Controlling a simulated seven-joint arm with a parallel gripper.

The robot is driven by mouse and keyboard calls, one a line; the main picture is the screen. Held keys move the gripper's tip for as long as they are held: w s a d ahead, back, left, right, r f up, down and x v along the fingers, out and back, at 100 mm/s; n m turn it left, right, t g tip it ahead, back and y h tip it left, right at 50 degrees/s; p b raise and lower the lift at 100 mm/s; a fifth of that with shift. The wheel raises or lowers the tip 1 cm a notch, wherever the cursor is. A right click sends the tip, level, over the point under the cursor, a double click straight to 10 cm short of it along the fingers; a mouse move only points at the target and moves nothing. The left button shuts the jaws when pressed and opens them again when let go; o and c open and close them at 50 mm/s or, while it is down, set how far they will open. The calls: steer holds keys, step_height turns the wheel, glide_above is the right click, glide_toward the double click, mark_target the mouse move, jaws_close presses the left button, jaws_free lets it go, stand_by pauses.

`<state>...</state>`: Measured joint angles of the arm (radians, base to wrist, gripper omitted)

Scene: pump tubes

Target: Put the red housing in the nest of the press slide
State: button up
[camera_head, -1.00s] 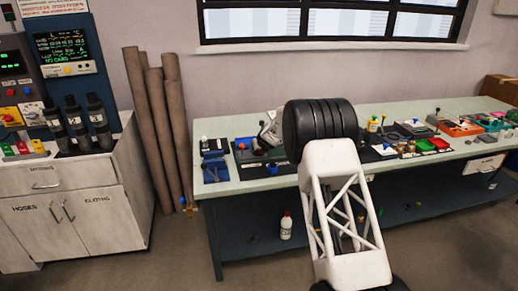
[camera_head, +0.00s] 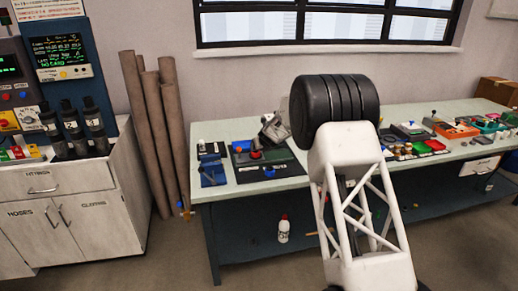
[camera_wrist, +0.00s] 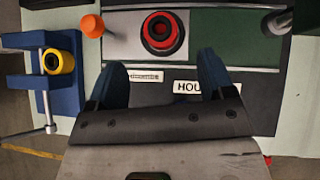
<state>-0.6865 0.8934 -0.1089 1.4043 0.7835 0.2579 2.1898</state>
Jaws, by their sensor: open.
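A round red part with a black centre (camera_wrist: 160,33) sits on a light grey plate at the top middle of the wrist view. It looks like the red housing, but whether that plate is the press slide's nest I cannot tell. My gripper (camera_wrist: 161,72) is open and empty, its two dark blue fingers below and apart from the red part in the picture. Labels lie between and beside the fingers, one starting "HOU". In the head view a small red thing (camera_head: 256,155) shows on the dark board; my arm hides part of the bench to its right.
An orange knob (camera_wrist: 92,26) stands left of the red part. A blue vise (camera_wrist: 62,98) with a yellow ring (camera_wrist: 60,62) is further left. A dark post stands at the upper right.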

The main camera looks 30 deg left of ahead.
steer(key=shift+v, duration=1.95)
